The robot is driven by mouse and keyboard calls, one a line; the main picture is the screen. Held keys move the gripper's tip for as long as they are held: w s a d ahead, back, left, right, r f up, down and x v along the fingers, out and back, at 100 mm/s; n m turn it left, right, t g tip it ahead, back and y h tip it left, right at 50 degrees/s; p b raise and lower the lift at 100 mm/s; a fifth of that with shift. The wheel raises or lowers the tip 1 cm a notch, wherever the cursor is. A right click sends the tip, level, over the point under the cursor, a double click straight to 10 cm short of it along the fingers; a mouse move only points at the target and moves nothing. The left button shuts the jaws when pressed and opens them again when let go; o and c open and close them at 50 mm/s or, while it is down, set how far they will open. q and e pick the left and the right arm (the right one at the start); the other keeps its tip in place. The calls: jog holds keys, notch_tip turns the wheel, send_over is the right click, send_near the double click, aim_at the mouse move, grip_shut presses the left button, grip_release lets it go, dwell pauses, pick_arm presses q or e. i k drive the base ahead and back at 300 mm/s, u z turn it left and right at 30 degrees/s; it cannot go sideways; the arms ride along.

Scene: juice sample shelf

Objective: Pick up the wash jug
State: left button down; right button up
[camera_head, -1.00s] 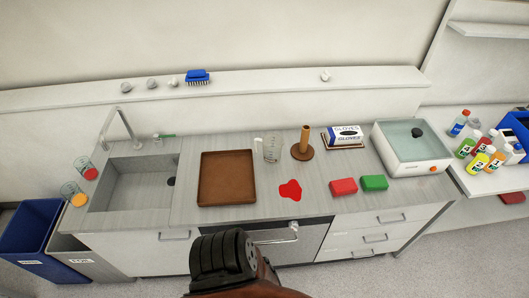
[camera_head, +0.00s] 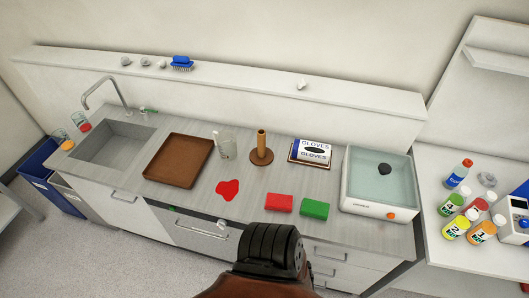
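The wash jug appears to be the clear jug (camera_head: 226,148) with a pale handle. It stands upright on the grey counter (camera_head: 195,205), between the brown tray and the brown wooden post. Nothing is touching it that I can see. A black ribbed part of my own body shows at the bottom middle, in front of the counter. No gripper fingers show in the view, so neither gripper can be seen.
The brown tray (camera_head: 150,170) lies left of the jug, the wooden post (camera_head: 262,145) right. The sink (camera_head: 110,147) is far left; a water bath (camera_head: 378,212) and bottles (camera_head: 456,229) are right.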

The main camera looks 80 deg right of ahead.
aim_at(226, 140)
jog(key=k, duration=0.85)
jog(key=z, duration=1.1)
jog(key=i, duration=0.35)
